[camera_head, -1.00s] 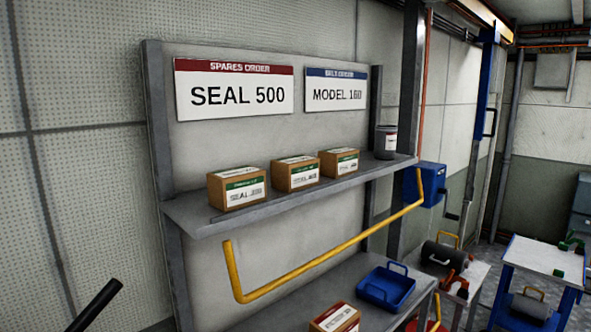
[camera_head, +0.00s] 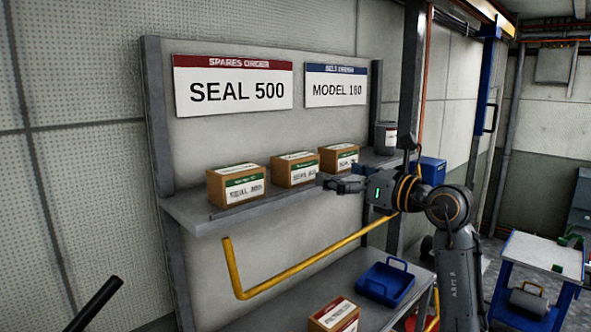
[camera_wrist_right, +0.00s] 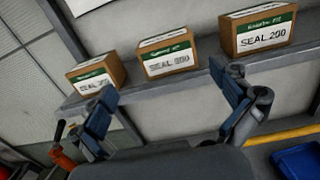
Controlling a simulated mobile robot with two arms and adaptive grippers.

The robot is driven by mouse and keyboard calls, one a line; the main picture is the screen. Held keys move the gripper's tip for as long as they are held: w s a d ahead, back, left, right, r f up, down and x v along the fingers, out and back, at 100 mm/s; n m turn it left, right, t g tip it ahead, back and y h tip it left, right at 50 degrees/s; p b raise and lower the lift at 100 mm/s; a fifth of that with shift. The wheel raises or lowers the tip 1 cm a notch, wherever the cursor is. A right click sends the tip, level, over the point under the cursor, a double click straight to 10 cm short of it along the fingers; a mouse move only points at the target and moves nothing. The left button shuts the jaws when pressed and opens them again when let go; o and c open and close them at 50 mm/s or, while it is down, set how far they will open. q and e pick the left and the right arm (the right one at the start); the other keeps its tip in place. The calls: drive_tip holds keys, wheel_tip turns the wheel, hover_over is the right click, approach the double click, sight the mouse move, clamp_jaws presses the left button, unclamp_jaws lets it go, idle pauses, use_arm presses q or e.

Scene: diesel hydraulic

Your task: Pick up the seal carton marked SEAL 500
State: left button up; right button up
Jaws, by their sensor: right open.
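Three brown cartons with white and green labels stand in a row on the grey shelf (camera_head: 190,215). The left carton (camera_head: 236,186) and middle carton (camera_head: 295,170) have "SEAL" labels whose numbers are too blurred to tell. The right carton (camera_head: 339,158) reads SEAL 200 in the right wrist view (camera_wrist_right: 257,36). The sign (camera_head: 236,85) above reads SEAL 500. My right gripper (camera_head: 325,183) is open and empty in front of the shelf, near the right carton's lower edge. In the wrist view its fingers straddle the middle carton (camera_wrist_right: 168,58) from a distance. My left gripper is out of view.
A yellow rail (camera_head: 300,265) runs below and in front of the shelf. A grey canister (camera_head: 385,139) stands at the shelf's right end. A blue tray (camera_head: 384,283) and a red-labelled carton (camera_head: 335,315) are on the lower surface. A MODEL 160 sign (camera_head: 336,88) hangs above.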

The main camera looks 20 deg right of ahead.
sight(305, 164)
drive_tip(key=shift+h, duration=0.3)
drive_tip(key=p+x, duration=0.1)
drive_tip(key=x, duration=0.1)
drive_tip(key=p+x, duration=0.1)
drive_tip(key=x, duration=0.2)
drive_tip(key=p+x, duration=0.1)
drive_tip(key=x, duration=0.2)
drive_tip(key=shift+w+d+r, duration=0.1)
drive_tip(key=shift+w+d, duration=0.1)
drive_tip(key=shift+w+a+p, duration=0.2)
drive_tip(key=shift+w+p, duration=0.2)
drive_tip(key=shift+w, duration=0.1)
drive_tip(key=p+x, duration=0.2)
drive_tip(key=x, duration=0.1)
drive_tip(key=shift+w+a, duration=0.15)
drive_tip(key=shift+w, duration=0.15)
drive_tip(key=shift+w+a, duration=0.2)
drive_tip(key=shift+w, duration=0.15)
drive_tip(key=shift+f, duration=0.2)
drive_tip(key=shift+s+d, duration=0.1)
drive_tip(key=c, duration=1.1)
